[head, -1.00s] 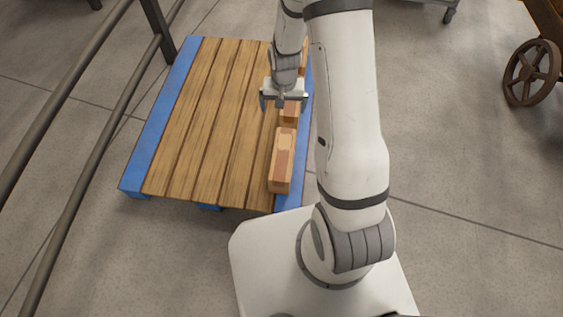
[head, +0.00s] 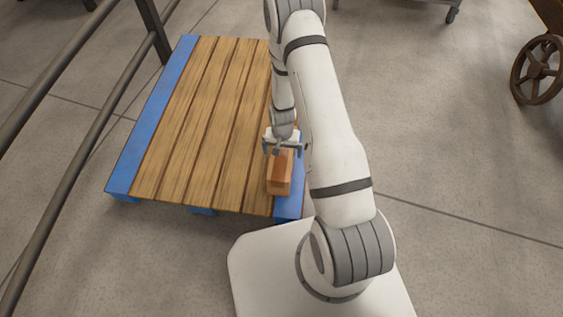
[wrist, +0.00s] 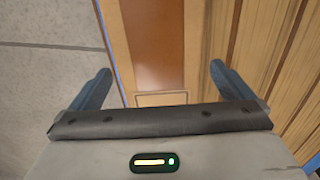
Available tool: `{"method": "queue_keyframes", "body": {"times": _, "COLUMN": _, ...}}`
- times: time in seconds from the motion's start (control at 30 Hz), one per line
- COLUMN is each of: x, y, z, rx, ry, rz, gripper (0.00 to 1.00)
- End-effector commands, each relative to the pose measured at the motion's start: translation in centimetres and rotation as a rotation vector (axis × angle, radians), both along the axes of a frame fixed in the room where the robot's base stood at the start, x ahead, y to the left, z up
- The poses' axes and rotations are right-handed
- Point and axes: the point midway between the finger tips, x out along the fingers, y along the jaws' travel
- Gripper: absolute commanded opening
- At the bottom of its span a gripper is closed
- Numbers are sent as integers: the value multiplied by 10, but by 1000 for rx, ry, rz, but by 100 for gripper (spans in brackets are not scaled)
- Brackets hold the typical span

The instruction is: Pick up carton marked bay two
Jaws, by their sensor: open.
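A brown carton (head: 279,186) lies lengthwise on the right edge of the pallet in the head view, with a darker band along its top. My gripper (head: 283,151) is open above the carton's far part. In the wrist view the carton (wrist: 155,50) lies between the two spread fingers of my gripper (wrist: 160,86), with a visible gap to each finger. A small outlined patch shows on its top near the palm. No bay marking can be read. The other cartons seen earlier are hidden behind my arm.
The wooden pallet (head: 190,120) with blue edges is bare over its left and middle. A dark metal railing (head: 98,125) runs along the left. A spoked wheel (head: 537,70) stands at the upper right.

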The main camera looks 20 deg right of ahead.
Motion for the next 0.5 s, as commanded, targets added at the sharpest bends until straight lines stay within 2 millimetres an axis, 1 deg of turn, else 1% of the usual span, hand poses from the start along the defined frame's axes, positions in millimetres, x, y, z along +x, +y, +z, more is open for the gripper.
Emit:
{"method": "queue_keyframes", "body": {"times": 0.03, "x": 0, "y": 0, "z": -15, "rx": 0, "ry": 1, "rz": 0, "gripper": 100}}
{"method": "queue_keyframes", "body": {"times": 0.17, "x": 0, "y": 0, "z": -29, "rx": 0, "ry": -1, "rz": 0, "gripper": 100}}
{"method": "queue_keyframes", "body": {"times": 0.4, "x": 0, "y": 0, "z": -28, "rx": 0, "ry": -1, "rz": 0, "gripper": 99}}
{"method": "queue_keyframes", "body": {"times": 0.5, "x": 0, "y": 0, "z": -28, "rx": 0, "ry": -1, "rz": -1, "gripper": 91}}
